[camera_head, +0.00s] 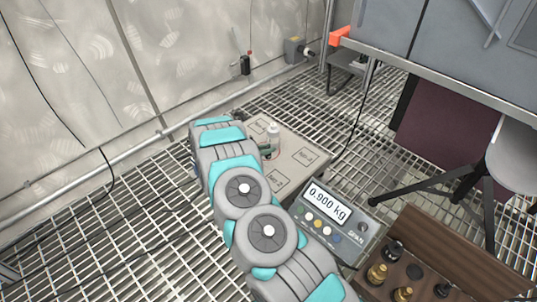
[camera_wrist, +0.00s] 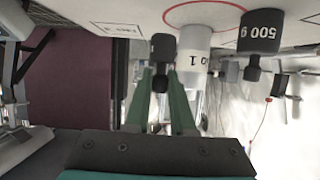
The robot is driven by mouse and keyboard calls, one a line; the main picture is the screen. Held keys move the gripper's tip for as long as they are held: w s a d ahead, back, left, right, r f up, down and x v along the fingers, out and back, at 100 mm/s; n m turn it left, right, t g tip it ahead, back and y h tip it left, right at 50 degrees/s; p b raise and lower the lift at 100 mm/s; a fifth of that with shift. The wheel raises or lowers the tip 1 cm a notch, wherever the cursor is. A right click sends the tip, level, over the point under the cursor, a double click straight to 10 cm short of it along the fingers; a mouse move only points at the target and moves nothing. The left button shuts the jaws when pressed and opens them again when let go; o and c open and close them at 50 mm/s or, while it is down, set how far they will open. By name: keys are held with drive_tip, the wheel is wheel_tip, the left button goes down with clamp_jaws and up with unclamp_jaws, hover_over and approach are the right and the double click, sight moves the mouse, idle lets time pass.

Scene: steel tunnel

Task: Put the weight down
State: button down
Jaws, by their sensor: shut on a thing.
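In the wrist view, which looks upside down, my gripper (camera_wrist: 161,85) has its green fingers closed on the knob of a small black weight (camera_wrist: 163,47). I cannot tell whether its base touches the pale scale platform (camera_wrist: 130,12). A white bottle (camera_wrist: 195,42) marked with a 1 stands beside it, and a black 500 g weight (camera_wrist: 260,35) stands further right. The bottle (camera_head: 273,131) shows on the platform (camera_head: 305,140), and the scale display (camera_head: 328,202) reads 0.900 kg.
A wooden box (camera_head: 440,225) with several brass and black weights stands at the lower right. A stool (camera_head: 515,155) and a grey bench (camera_head: 450,88) are on the right. Open steel grating (camera_head: 110,225) lies at the left, along a metal wall.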

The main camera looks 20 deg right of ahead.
drive_tip(key=shift+w+d, duration=0.2)
drive_tip(key=shift+d, duration=0.15)
drive_tip(key=shift+f, duration=1.8)
drive_tip(key=shift+f, duration=0.2)
drive_tip(key=c, duration=0.8)
unclamp_jaws()
drive_tip(key=shift+a, duration=0.1)
drive_tip(key=shift+o, duration=0.2)
drive_tip(key=shift+r, duration=0.2)
